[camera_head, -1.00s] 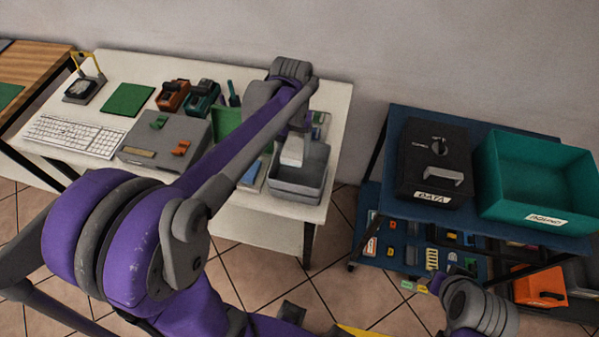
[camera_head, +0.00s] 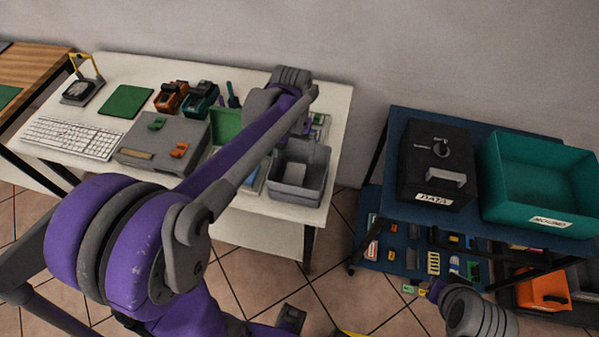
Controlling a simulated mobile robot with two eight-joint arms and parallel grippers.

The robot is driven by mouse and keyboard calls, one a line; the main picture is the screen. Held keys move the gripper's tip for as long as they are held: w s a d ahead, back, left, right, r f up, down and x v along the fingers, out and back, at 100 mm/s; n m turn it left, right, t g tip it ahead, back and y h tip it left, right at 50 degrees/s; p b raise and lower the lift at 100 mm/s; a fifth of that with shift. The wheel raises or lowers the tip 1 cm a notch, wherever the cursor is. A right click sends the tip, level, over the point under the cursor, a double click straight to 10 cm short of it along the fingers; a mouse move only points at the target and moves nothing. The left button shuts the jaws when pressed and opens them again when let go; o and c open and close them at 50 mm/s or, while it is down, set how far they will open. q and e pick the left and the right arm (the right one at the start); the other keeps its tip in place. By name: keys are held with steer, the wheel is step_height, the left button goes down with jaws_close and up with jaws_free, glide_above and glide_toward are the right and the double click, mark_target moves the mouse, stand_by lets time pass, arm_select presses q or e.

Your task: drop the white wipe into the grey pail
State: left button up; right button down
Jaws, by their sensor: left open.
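The grey pail (camera_head: 285,190) stands at the right end of the white table. The white wipe (camera_head: 294,173) lies inside it, seen through its open top. My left gripper (camera_head: 301,130) is above the pail's back side, open and apart from the wipe; its fingers are small and partly hidden by my own arm. My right gripper (camera_head: 424,288) is low at the right, in front of the blue cart, far from the pail. Its fingers are too small to read.
Beside the pail are a green bin (camera_head: 226,124), a grey box (camera_head: 163,142) and a keyboard (camera_head: 73,137). A blue cart (camera_head: 385,208) at the right holds a black DATA box (camera_head: 432,160) and a teal bin (camera_head: 540,185). Tiled floor lies between table and cart.

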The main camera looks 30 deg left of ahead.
arm_select(q)
step_height(320, 180, up, 10)
steer(key=shift+r+p, duration=0.25)
steer(key=shift+p, duration=0.1)
stand_by(0.4)
steer(key=s+d+f+m+t, duration=0.1)
steer(key=s+d+f+t, duration=0.1)
steer(key=s+f, duration=0.3)
steer(key=s+d+f+m+t, duration=0.2)
steer(key=s+d+f+t, duration=0.1)
steer(key=s, duration=0.7)
step_height(320, 180, down, 3)
steer(key=shift+d+r+t, duration=0.15)
steer(key=shift+d+t, duration=0.15)
steer(key=shift+d, duration=0.6)
